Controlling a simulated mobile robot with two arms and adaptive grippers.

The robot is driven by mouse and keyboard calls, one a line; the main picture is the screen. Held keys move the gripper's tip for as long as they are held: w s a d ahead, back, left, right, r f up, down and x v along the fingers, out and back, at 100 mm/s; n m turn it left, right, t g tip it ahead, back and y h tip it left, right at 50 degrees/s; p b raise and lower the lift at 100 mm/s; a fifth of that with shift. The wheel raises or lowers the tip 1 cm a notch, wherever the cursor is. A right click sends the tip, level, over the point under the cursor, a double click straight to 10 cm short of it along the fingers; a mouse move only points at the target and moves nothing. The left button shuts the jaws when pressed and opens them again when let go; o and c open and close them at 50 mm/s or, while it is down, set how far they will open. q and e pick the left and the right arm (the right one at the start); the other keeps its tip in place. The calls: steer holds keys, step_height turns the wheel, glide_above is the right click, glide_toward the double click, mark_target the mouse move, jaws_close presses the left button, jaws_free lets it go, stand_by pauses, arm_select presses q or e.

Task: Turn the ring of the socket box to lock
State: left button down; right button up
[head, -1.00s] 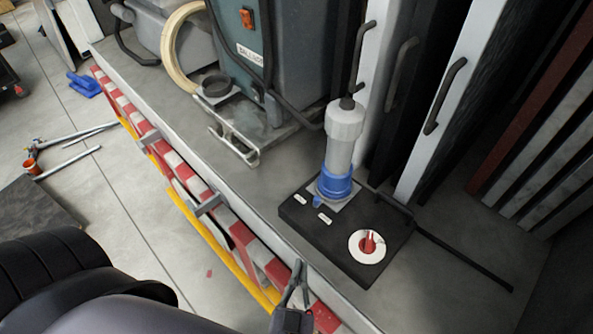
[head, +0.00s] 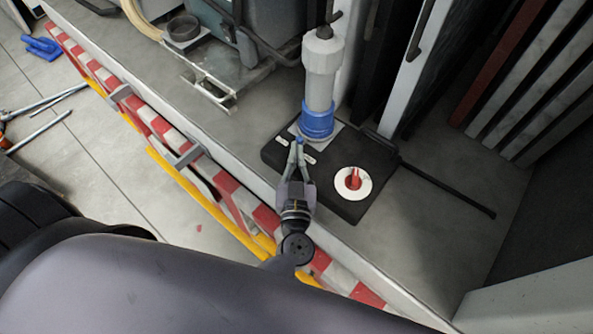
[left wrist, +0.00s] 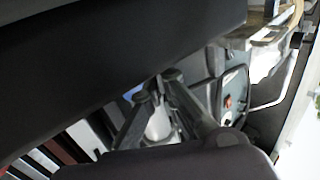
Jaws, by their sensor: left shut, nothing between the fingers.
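The socket box is a flat black box (head: 337,206) on the grey truck bed. A grey plug (head: 321,75) stands upright in its socket, with a blue ring (head: 317,124) around its base. My left gripper (head: 299,144) is shut and empty, its fingertips just in front of the ring. The tips cover the ring's small blue tab; I cannot tell whether they touch it. In the left wrist view the gripper's fingers (left wrist: 163,80) come together, with a bit of blue (left wrist: 132,92) and the pale plug (left wrist: 158,125) partly hidden behind them. My right gripper is not in view.
A red switch on a white disc (head: 353,182) is on the box, right of my gripper. A black cable (head: 447,189) runs to the right. Panels with handles (head: 418,80) stand close behind. A red-white striped edge (head: 228,185) borders the bed.

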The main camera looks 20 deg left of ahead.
mark_target(281, 148)
arm_select(q)
steer(key=shift+w+a, duration=0.1)
steer(key=shift+w, duration=0.2)
steer(key=shift+a+r, duration=0.1)
steer(key=a+m+h+p, duration=0.1)
steer(key=m+h+p, duration=0.1)
steer(key=h, duration=0.1)
steer(key=a+m+t+h+p, duration=0.1)
steer(key=shift+w+a+r+h, duration=0.1)
steer(key=shift+w+a+h, duration=0.2)
steer(key=shift+w+a, duration=0.05)
steer(key=shift+w+a+f+m+h, duration=0.15)
steer(key=shift+a+m+h, duration=0.25)
steer(key=shift+h, duration=0.2)
steer(key=shift+w+a+f+m+h, duration=0.15)
steer(key=shift+a+m+h, duration=0.1)
steer(key=shift+m+h, duration=0.25)
steer(key=shift+w+a+r+m+h+b, duration=0.1)
steer(key=shift+w+a+m+h+b, duration=0.25)
steer(key=shift+h, duration=0.55)
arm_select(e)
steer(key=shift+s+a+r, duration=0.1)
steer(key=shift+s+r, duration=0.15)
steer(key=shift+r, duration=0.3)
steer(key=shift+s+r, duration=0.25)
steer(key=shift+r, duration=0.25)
arm_select(q)
steer(key=shift+s, duration=0.15)
